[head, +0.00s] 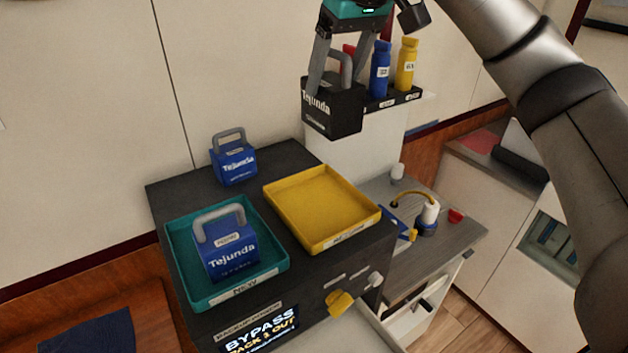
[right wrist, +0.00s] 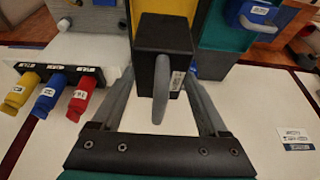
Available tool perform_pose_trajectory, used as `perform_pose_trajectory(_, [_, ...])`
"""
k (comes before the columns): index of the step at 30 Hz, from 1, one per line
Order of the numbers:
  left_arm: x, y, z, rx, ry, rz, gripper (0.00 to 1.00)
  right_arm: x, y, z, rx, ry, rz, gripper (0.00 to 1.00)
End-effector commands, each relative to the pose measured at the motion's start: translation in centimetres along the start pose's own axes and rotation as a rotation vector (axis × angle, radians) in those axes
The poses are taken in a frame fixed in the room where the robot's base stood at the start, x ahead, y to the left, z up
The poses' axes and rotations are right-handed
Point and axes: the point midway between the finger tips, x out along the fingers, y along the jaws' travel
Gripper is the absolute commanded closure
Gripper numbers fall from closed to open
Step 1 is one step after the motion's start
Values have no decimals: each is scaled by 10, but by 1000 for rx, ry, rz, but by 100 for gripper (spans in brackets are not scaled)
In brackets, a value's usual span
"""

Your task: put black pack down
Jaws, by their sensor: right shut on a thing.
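The black pack (head: 332,108), labelled Tejunda and with a grey handle, hangs in my right gripper (head: 340,65). It is held in the air above and behind the yellow tray (head: 322,208), clear of the cabinet top. In the right wrist view the black pack (right wrist: 163,62) sits between the two grey fingers, its handle toward the camera. The yellow tray is empty. A blue pack (head: 227,252) stands in the teal tray (head: 183,262) at the front left. Another blue pack (head: 233,163) stands on the dark cabinet top behind it. My left gripper is not in view.
A rack (head: 402,98) with red, blue and yellow bottles is on the wall side, close behind the black pack. A yellow knob (head: 340,302) and a bypass display (head: 262,330) are on the cabinet front. A grey counter (head: 458,232) with small items stands to the right.

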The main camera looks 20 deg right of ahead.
Motion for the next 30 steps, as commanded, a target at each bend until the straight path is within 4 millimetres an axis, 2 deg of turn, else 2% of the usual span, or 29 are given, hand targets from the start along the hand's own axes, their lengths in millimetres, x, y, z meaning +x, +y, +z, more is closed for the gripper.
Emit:
perform_pose_trajectory(3, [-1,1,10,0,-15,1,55,-4,0,-2,-1,10,-2,100])
perform_pose_trajectory(7, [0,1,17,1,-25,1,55,6,1,2,0,8,-1,100])
perform_pose_trajectory(24, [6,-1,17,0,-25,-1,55,117,1,47,0,8,0,100])
perform_pose_trajectory(30, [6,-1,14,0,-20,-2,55,138,0,55,0,12,-1,100])
